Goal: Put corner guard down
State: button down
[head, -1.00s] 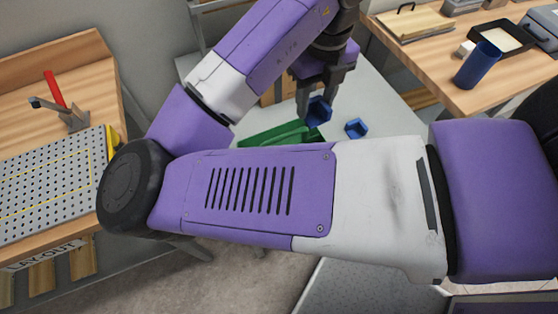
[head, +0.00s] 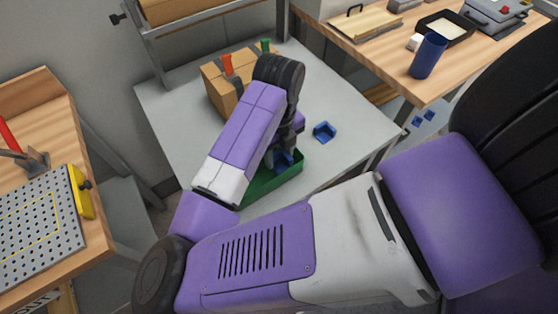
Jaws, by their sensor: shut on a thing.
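My gripper (head: 287,146) points down over the grey table, partly hidden by my own forearm. It is shut on a blue corner guard (head: 283,160), which shows just below the fingers. The held guard is over the green tray (head: 286,184); I cannot tell whether it touches the tray. Another blue corner guard (head: 324,131) lies on the grey table (head: 345,100), to the right of the gripper and apart from it.
A cardboard box (head: 221,90) with orange and green items stands behind the gripper. A wooden bench (head: 375,75) at the right bears a blue cup (head: 427,55). A perforated plate (head: 40,225) lies on the left bench. The grey table's right part is clear.

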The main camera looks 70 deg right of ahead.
aim_at(279, 162)
jog(key=shift+f, duration=2.05)
jog(key=shift+f, duration=0.15)
jog(key=c, duration=0.7)
grip_release()
jog(key=shift+c, duration=0.2)
